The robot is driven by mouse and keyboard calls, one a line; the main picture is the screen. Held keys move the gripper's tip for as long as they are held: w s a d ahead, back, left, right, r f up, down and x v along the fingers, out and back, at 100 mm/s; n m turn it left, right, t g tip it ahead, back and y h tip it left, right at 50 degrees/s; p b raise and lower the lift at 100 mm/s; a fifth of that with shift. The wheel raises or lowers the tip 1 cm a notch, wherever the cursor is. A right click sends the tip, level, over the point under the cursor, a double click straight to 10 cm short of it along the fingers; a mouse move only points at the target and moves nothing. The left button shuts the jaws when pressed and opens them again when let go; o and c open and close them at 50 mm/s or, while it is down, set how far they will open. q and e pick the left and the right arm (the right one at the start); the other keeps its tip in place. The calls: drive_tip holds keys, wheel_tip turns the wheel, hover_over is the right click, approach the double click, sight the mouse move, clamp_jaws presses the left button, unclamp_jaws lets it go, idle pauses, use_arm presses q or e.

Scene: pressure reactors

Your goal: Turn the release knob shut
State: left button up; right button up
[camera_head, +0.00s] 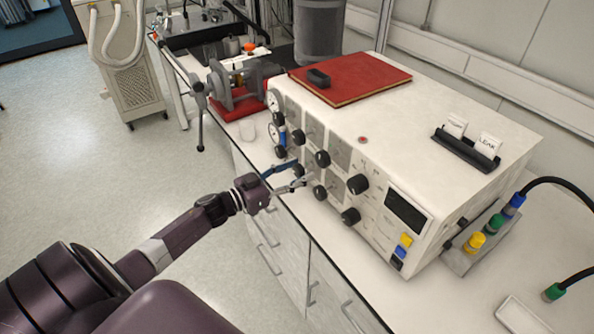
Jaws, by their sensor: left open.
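A white control unit (380,140) stands on the bench, with several black knobs on its front panel. One knob (322,158) sits in the upper row and a larger one (357,184) is to its right. Below them are a lower knob (320,192) and another large one (350,216). I cannot read which is the release knob. My left gripper (298,176) is open in front of the panel's left-middle part, its fingers pointing at the lower knobs. Contact with a knob cannot be made out. My right gripper is out of view.
A red book (350,79) and a black card holder (467,149) lie on top of the unit. A grey clamp device on a red base (240,105) stands to the left. Colored connectors (475,242) and cables are at the right.

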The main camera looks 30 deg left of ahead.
use_arm(q)
drive_tip(key=c, duration=1.2)
drive_tip(key=shift+o, duration=0.2)
